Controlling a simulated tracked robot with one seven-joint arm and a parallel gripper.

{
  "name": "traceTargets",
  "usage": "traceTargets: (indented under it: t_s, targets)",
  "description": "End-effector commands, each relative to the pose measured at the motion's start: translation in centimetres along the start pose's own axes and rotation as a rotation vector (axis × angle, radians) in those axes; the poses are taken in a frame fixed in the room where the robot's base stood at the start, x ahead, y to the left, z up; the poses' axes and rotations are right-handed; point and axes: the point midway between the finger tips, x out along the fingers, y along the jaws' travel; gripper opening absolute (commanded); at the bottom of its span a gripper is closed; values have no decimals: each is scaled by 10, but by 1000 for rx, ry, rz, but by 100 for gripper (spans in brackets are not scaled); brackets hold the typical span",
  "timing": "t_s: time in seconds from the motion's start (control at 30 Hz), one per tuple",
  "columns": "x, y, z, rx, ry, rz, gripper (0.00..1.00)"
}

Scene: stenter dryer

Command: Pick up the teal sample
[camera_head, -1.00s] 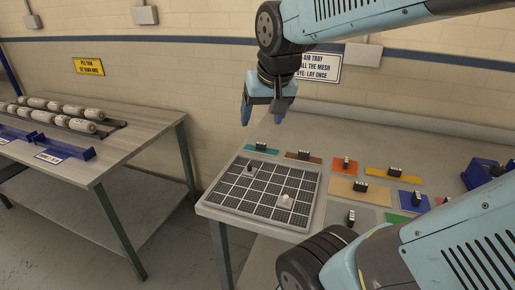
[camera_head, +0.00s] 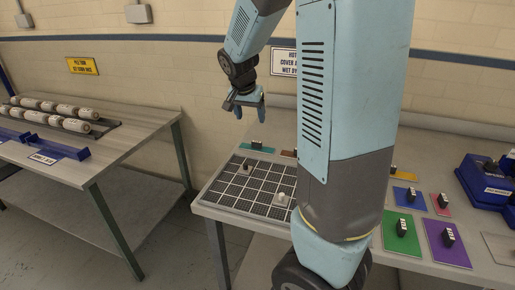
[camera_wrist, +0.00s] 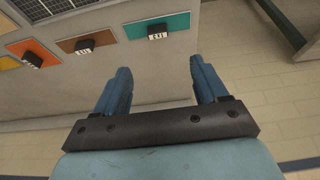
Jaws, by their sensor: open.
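The teal sample (camera_head: 258,147) is a flat teal piece with a small black block on it. It lies on the table behind the black gridded tray in the head view. In the wrist view the teal sample (camera_wrist: 152,27) lies at the top centre, beyond the fingertips, with a white-labelled block on it. My gripper (camera_head: 246,104) is open and empty above the back of the table; in the wrist view its blue fingers (camera_wrist: 160,75) are spread apart. The fingers do not touch the sample.
A brown sample (camera_wrist: 87,44) lies beside the teal one, with an orange sample (camera_wrist: 33,58) farther left. The gridded tray (camera_head: 240,207) has a white knob on it. Green (camera_head: 402,240) and purple (camera_head: 447,243) samples lie right of my arm. A wall stands behind the table.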

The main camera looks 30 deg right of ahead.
Motion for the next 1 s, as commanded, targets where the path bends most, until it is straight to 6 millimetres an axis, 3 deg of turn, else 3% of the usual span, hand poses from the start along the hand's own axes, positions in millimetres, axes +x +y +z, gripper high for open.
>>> traceTargets:
  t_s: [0.5,0.83,1.0]
  targets:
    - [70,1,0,1,-1,4,72]
    - [89,1,1,-1,0,2,72]
    - [110,3,2,2,-2,4,72]
